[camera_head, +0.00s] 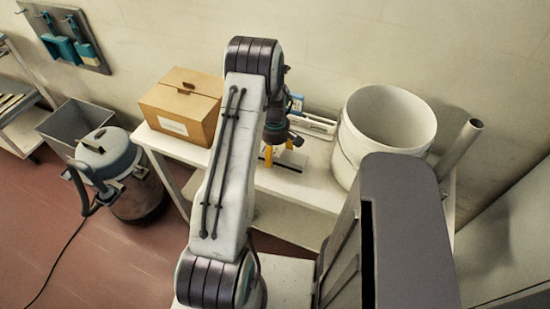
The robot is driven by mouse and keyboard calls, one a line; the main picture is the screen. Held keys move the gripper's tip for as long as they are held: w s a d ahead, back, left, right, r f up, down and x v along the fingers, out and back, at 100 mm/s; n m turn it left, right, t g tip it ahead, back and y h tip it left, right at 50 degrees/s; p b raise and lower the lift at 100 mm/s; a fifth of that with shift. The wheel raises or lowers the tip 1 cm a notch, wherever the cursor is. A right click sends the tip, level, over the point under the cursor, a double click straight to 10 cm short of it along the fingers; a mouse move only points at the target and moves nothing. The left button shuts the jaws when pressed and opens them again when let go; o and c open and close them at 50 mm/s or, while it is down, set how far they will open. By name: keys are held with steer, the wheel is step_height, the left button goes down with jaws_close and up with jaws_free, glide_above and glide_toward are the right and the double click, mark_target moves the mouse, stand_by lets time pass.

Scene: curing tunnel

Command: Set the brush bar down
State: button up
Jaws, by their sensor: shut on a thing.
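My gripper (284,142) hangs over the white table, beyond my raised arm, which hides much of it. It is shut on what looks like the brush bar (289,164), a small piece with yellow parts just below the jaws. Only part of the bar shows, low over the tabletop. I cannot tell whether it touches the table.
On the white table (171,145) stand a cardboard box (188,101) at left and a large white bucket (350,140) at right. A pale, long object (314,123) lies behind my gripper. A grey tube (461,147) stands right of the bucket. A canister vacuum (133,185) stands on the floor.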

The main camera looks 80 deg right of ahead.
mark_target(275, 148)
steer(key=shift+f, duration=1.6)
steer(key=shift+f, duration=0.15)
steer(key=o, duration=1.3)
step_height(275, 148, up, 12)
steer(key=shift+r+b, duration=0.1)
steer(key=shift+b, duration=0.75)
